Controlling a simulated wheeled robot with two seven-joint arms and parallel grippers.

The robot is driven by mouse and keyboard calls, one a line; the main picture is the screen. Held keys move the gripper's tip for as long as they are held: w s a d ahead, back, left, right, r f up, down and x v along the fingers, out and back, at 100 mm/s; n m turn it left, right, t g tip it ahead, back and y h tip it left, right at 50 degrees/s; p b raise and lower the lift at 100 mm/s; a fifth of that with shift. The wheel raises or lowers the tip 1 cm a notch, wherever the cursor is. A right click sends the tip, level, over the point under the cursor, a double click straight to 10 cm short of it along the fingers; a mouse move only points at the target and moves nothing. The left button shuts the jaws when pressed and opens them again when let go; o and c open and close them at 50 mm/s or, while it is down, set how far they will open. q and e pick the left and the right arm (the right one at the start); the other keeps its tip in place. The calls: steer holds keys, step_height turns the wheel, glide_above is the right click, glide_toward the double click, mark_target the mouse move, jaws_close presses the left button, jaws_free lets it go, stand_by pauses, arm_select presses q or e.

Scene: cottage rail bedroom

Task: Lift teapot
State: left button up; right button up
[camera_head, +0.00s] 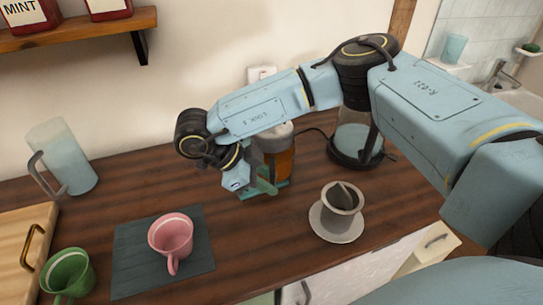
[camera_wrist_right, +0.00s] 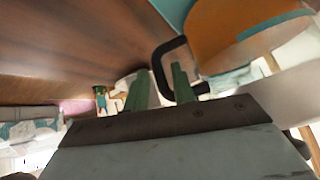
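The teapot (camera_head: 284,163) stands on the wooden counter near the wall, with an amber body and a pale top. My right arm and gripper partly hide it in the head view. In the right wrist view the teapot (camera_wrist_right: 235,35) fills the upper right, its dark handle (camera_wrist_right: 160,68) projecting toward my gripper. My right gripper (camera_head: 262,188) is at the handle, fingers apart. In the wrist view the handle's bar appears between the two green fingers of the gripper (camera_wrist_right: 160,88); contact cannot be told. My left gripper is not in view.
A grey cup (camera_head: 343,196) on a saucer (camera_head: 338,232) stands to the right, before a glass vessel (camera_head: 358,142). A pink cup (camera_head: 171,237) is on a dark mat (camera_head: 130,262). A green cup (camera_head: 69,271), pitcher (camera_head: 66,160) and wooden tray (camera_head: 18,240) are left.

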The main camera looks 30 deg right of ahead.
steer(key=shift+d+f, duration=0.2)
steer(key=shift+f, duration=0.05)
jaws_close()
steer(key=shift+r, duration=0.15)
stand_by(1.1)
